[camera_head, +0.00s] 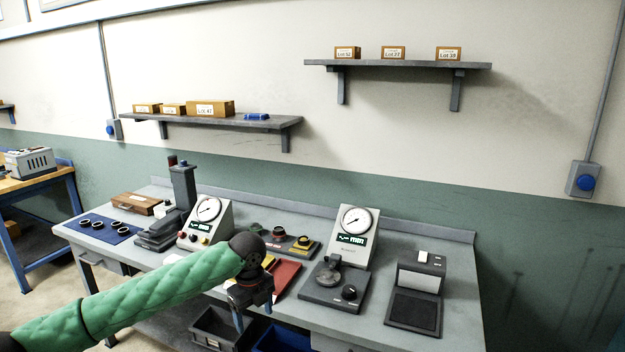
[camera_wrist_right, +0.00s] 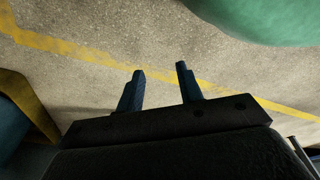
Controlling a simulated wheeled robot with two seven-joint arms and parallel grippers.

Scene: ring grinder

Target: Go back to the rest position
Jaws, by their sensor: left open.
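My left gripper (camera_head: 253,308) hangs in front of the workbench's front edge, at the end of my green-sleeved arm, which comes in from the lower left. Its jaws are open and I see nothing held in them. My right gripper (camera_wrist_right: 160,72) shows in the right wrist view with its two blue-grey fingers apart. The right gripper is not in the head view.
The grey workbench (camera_head: 455,240) carries two dial gauges (camera_head: 357,221), a dark-topped device (camera_head: 415,300) and a blue mat with black rings (camera_head: 75,229). Open bins (camera_head: 212,325) sit below the front edge. Yellow-lined floor (camera_wrist_right: 80,52) lies under the right gripper.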

